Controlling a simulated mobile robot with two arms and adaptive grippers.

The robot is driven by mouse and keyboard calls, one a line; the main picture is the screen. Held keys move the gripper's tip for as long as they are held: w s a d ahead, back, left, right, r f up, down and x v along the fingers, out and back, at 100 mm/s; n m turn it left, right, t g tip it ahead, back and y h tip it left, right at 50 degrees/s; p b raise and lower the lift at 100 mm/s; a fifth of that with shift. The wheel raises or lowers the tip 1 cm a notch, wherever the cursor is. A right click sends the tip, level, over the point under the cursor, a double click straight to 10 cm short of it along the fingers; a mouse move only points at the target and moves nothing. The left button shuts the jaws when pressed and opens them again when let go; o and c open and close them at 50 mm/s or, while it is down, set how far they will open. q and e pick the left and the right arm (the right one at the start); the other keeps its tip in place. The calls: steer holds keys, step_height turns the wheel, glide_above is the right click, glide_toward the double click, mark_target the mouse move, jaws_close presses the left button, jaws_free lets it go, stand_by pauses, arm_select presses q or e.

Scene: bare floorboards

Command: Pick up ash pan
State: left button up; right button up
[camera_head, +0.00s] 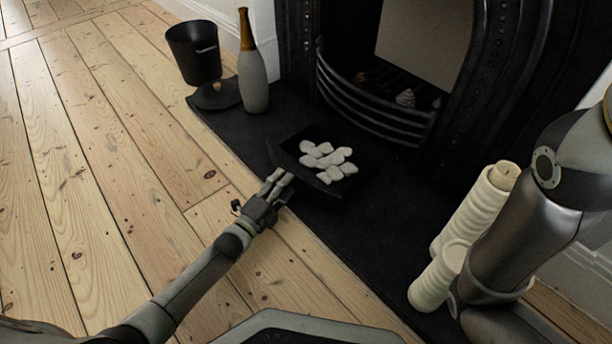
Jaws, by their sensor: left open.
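The ash pan (327,188) is a dark, shallow tray on the black hearth in front of the fireplace. Several pale lumps (328,160) lie in it. My left gripper (280,180) reaches in from the lower left and is at the pan's near left edge. Its fingers are open. I cannot tell whether they touch the pan or stand around its edge. My right arm comes in at the right side, but its gripper is not in view.
A black bucket (193,54) and a grey bottle with a tan neck (253,80) stand at the hearth's far left end. Cream ribbed cylinders (478,208) stand on the right. The curved fireplace grate (370,105) is behind the pan. Floorboards (100,130) at left are clear.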

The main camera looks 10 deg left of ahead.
arm_select(q)
jaws_close()
steer(key=shift+r, duration=0.2)
stand_by(0.3)
steer(key=shift+r, duration=0.15)
